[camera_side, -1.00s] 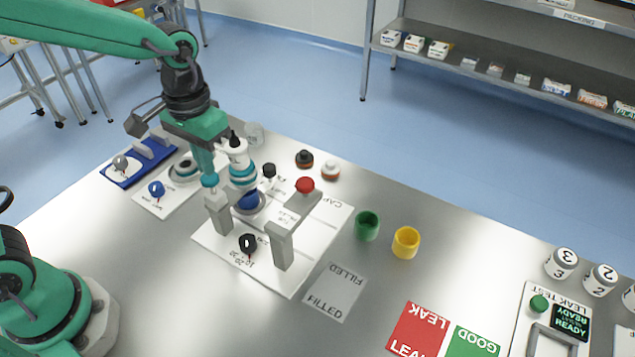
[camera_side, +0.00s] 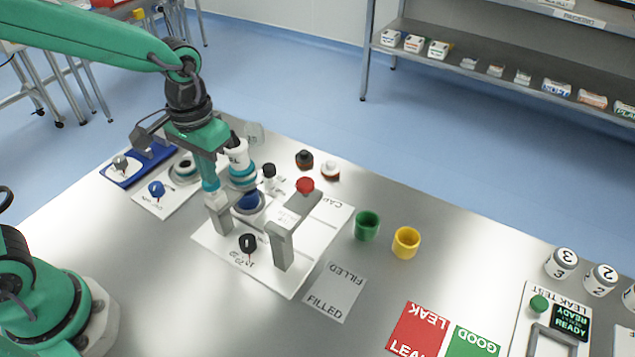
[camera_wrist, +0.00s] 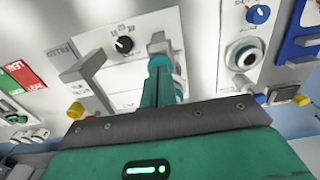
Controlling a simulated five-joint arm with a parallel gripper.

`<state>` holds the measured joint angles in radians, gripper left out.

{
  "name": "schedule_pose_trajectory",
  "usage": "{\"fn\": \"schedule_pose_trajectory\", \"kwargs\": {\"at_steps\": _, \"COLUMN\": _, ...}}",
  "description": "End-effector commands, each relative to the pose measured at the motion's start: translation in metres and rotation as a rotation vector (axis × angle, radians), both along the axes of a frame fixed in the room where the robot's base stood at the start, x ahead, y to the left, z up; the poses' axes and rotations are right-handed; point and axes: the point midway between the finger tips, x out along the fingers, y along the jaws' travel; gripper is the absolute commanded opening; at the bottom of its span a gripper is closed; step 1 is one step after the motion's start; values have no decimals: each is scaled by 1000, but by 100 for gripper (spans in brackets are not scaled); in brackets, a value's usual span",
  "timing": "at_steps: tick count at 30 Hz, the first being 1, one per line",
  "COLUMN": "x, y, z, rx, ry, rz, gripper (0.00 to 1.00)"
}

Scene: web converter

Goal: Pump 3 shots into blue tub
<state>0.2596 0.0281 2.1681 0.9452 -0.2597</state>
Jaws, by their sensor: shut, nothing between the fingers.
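The pump's exact parts are too small to tell. My gripper (camera_side: 211,187) points down, shut and empty, just left of the bottle. Its teal fingertips are at the top of a grey post (camera_side: 218,217); I cannot tell whether they touch. In the wrist view, my gripper (camera_wrist: 158,62) shows in front of the grey post (camera_wrist: 157,43). The tub is not visible there.
A second grey post (camera_side: 283,246) with a red knob (camera_side: 305,185) stands right of the tub. A black dial (camera_side: 247,243) is in front. Green (camera_side: 367,225) and yellow (camera_side: 406,242) tubs stand further right. The table's front is mostly clear.

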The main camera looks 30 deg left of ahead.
Motion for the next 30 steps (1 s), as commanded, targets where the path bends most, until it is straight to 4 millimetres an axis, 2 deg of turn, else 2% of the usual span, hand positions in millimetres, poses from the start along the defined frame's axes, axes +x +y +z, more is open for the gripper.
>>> {"fn": "schedule_pose_trajectory", "kwargs": {"at_steps": 15, "x": 0, "y": 0, "z": -12, "rx": 0, "ry": 1, "rz": 0, "gripper": 0}}
{"fn": "schedule_pose_trajectory", "kwargs": {"at_steps": 30, "x": 0, "y": 0, "z": -7, "rx": 0, "ry": 0, "rz": 0, "gripper": 0}}
